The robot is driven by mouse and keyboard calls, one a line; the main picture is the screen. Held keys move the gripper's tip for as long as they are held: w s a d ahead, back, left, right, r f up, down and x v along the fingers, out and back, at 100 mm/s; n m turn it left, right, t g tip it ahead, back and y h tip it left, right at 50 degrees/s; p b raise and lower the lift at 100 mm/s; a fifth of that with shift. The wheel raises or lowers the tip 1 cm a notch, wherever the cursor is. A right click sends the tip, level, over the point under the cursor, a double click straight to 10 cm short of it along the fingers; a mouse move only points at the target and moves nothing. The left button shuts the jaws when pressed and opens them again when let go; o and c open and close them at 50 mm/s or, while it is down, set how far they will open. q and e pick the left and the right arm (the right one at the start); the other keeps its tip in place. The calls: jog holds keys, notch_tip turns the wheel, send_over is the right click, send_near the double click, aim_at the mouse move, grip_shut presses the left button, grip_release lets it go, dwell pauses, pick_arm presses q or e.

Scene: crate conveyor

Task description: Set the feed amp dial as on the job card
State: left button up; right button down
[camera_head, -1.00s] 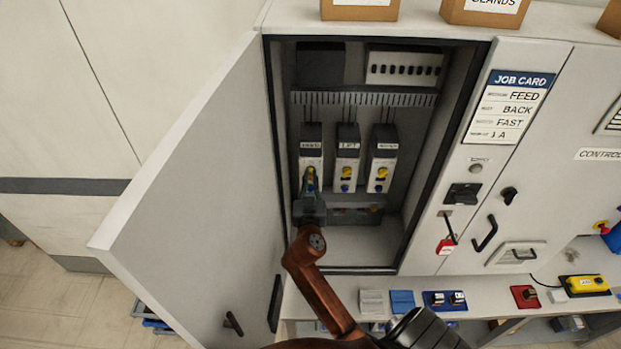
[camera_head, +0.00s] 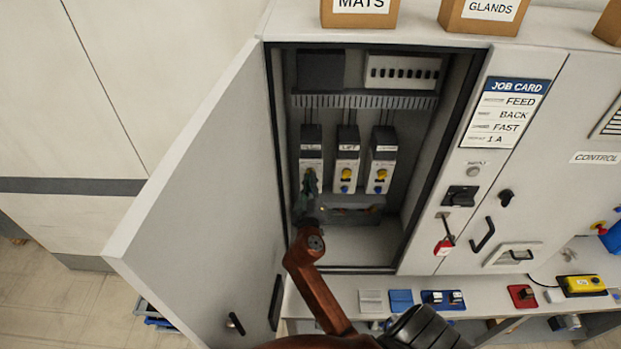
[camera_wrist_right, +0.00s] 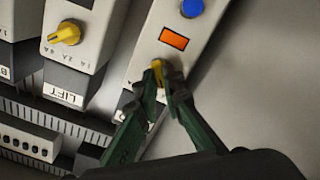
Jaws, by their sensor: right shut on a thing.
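The job card (camera_head: 508,112) on the cabinet front reads FEED, BACK, FAST, 1 A. The feed unit (camera_head: 311,150) is the leftmost of three white-and-black units inside the open cabinet. My right gripper (camera_head: 311,180) is at its lower front and hides its dial in the head view. In the right wrist view, my right gripper (camera_wrist_right: 164,82) is shut on the yellow feed dial (camera_wrist_right: 157,68). Next to the dial are an orange window (camera_wrist_right: 173,38) and a blue button (camera_wrist_right: 192,8). The dial's scale and pointer are covered. My left gripper is not in view.
The lift unit (camera_head: 347,152) stands beside the feed unit, and a third similar unit (camera_head: 382,155) is further right. The open cabinet door (camera_head: 200,170) is left of my arm. A red padlock (camera_head: 444,247) hangs on the cabinet front.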

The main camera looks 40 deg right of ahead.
jog(key=shift+n, duration=0.8)
jog(key=shift+a+p, duration=0.1)
jog(key=shift+p, duration=0.2)
jog(key=c, duration=2.1)
grip_release()
notch_tip(320, 180, up, 10)
jog(key=shift+r, duration=0.1)
